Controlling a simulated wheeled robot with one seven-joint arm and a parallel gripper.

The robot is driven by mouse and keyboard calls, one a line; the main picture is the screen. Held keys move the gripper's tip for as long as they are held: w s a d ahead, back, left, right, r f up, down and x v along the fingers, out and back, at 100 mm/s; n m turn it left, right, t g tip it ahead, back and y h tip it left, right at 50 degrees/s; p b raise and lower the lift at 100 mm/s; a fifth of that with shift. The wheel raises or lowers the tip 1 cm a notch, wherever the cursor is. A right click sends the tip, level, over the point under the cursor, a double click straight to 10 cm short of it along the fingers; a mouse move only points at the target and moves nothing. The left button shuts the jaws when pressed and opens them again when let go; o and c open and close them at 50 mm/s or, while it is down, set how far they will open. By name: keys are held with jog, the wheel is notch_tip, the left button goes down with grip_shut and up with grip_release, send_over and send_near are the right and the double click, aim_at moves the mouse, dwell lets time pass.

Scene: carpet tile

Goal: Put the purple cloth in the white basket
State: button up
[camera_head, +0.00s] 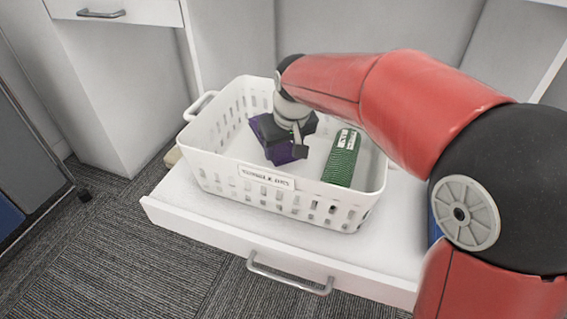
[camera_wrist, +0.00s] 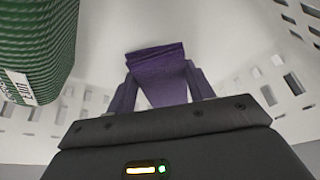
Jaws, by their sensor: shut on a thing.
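The white basket (camera_head: 223,169) stands on an open white drawer, with slotted walls and a label on its front side. My gripper (camera_head: 287,150) reaches down inside the basket, left of its middle. The purple cloth (camera_head: 286,153) is at my gripper's fingers, inside the basket walls. In the wrist view the cloth (camera_wrist: 156,61) shows at the fingertips, and the gripper (camera_wrist: 160,85) is shut on it. The basket's white floor and walls (camera_wrist: 285,62) surround it in that view. I cannot tell whether the cloth touches the basket floor.
A green ribbed item (camera_head: 341,158) with a white label lies in the basket, right of my gripper; it is also close at the left in the wrist view (camera_wrist: 35,45). The open drawer (camera_head: 215,226) has a grey handle (camera_head: 290,275). Grey carpet (camera_head: 120,260) is clear at the front left.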

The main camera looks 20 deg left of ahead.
jog(key=shift+f+b, duration=0.45)
jog(key=shift+f, duration=1.7)
jog(key=shift+f, duration=0.1)
jog(key=o, duration=1)
jog(key=shift+c, duration=0.2)
jog(key=p+v, duration=0.2)
jog(key=v, duration=1)
